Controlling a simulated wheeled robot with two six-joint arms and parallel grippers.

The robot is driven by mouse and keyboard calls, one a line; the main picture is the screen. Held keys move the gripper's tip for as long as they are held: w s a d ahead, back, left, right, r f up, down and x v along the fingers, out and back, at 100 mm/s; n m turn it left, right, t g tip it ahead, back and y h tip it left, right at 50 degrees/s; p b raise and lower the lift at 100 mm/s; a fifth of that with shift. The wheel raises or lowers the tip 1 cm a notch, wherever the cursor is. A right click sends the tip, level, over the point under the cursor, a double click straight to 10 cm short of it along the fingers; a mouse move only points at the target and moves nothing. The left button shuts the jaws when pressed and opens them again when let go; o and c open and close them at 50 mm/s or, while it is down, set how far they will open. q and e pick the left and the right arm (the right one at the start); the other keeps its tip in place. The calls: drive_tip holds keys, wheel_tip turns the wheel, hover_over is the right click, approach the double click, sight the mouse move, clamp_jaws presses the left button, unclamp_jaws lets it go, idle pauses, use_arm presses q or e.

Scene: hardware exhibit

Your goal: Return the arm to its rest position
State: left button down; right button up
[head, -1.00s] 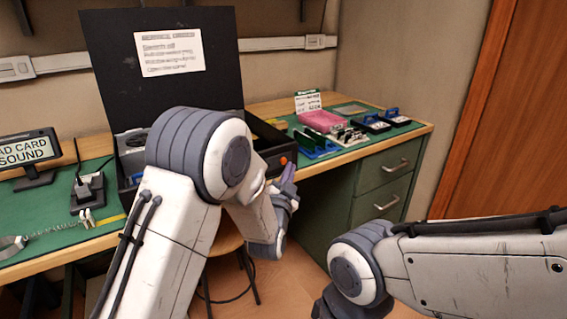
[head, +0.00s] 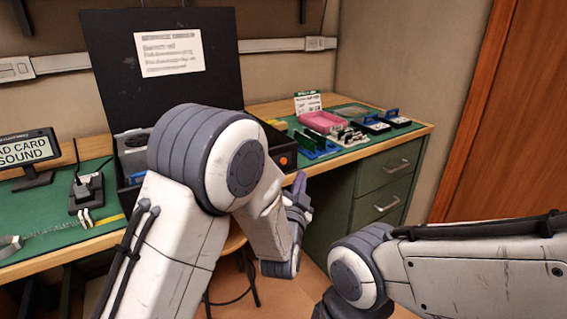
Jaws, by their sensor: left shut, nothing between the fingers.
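My left arm comes in from the lower left and bends at a large grey elbow in front of the bench. My left gripper (head: 300,183) is at the arm's far end, pointing up, just in front of the bench's front edge. Its fingers are together with nothing between them. My right arm enters from the right edge, with its grey joint low in the picture. My right gripper is out of view.
Green drawers (head: 385,190) stand below. A stool (head: 237,243) stands under my left arm.

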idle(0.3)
use_arm(q)
drive_tip(key=s+d+f+g+h, duration=0.1)
drive_tip(key=s+d+f+g, duration=0.15)
drive_tip(key=s+g, duration=0.35)
drive_tip(key=s+d+f+g+h, duration=0.1)
drive_tip(key=s+d+f+g, duration=0.2)
drive_tip(key=s, duration=0.4)
drive_tip(key=s+a+f+n+g+y, duration=0.15)
drive_tip(key=s+a+g, duration=0.35)
drive_tip(key=s, duration=0.7)
drive_tip(key=s+a+f+g+y, duration=0.15)
drive_tip(key=s+a+g, duration=0.4)
drive_tip(key=s, duration=0.65)
wheel_tip(320, 180, up, 27)
drive_tip(key=y+p, duration=0.1)
drive_tip(key=p, duration=2.5)
drive_tip(key=shift+s+a, duration=0.15)
drive_tip(key=shift+s, duration=0.1)
drive_tip(key=shift+n, duration=0.25)
